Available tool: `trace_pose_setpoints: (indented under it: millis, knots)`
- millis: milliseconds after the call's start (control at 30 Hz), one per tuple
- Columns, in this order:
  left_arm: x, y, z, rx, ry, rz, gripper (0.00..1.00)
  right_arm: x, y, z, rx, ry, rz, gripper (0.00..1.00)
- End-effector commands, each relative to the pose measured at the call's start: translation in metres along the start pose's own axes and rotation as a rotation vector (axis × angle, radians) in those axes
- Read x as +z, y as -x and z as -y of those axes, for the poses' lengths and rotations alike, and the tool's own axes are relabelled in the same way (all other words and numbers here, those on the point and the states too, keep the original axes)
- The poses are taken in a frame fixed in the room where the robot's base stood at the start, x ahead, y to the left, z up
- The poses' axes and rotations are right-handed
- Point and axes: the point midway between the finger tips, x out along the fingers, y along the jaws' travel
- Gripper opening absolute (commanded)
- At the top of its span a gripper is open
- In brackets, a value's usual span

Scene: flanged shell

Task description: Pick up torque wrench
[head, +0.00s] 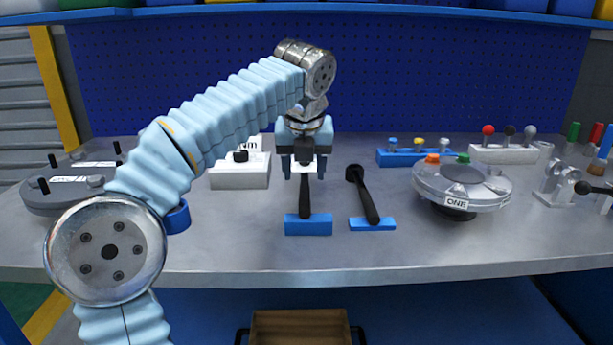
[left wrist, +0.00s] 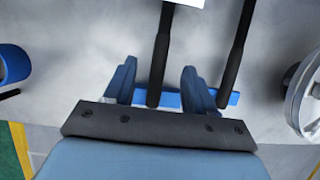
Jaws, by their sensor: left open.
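Two long black-handled tools lie on the grey bench, each with one end on a blue holder. The left tool (head: 305,200) points straight away from me, with a white piece near its far end. The right tool (head: 366,199) is slanted. I cannot tell for sure which is the torque wrench. My left gripper (head: 304,172) is open above the left tool. In the left wrist view, the left tool's black handle (left wrist: 160,60) shows between the open fingers (left wrist: 158,72), and the right tool (left wrist: 236,55) lies outside them. My right gripper is not in view.
A flanged round shell marked ONE (head: 462,184) stands right of the tools. A white box (head: 240,178) and dark discs (head: 65,190) are to the left. A blue rack (head: 405,158) and a white block with coloured knobs (head: 505,154) are behind. The front bench strip is clear.

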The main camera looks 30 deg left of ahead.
Motion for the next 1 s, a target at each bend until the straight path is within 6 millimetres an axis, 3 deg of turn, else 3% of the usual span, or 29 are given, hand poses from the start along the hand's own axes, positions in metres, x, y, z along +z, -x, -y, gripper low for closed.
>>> trace_pose_setpoints:
  millis: [500, 800, 833, 1000]
  knots:
    - [0.002, -0.067, 0.001, 0.001, 0.001, -0.002, 0.55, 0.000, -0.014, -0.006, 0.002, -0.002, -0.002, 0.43]
    - [0.003, -0.074, 0.002, -0.001, 0.000, 0.000, 0.55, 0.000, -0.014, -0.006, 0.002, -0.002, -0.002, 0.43]
    - [0.003, -0.074, 0.002, -0.001, 0.001, 0.000, 0.54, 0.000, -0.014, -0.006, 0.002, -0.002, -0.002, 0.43]
    - [0.003, -0.074, 0.002, -0.001, 0.001, 0.000, 0.28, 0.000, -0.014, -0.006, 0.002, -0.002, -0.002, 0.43]
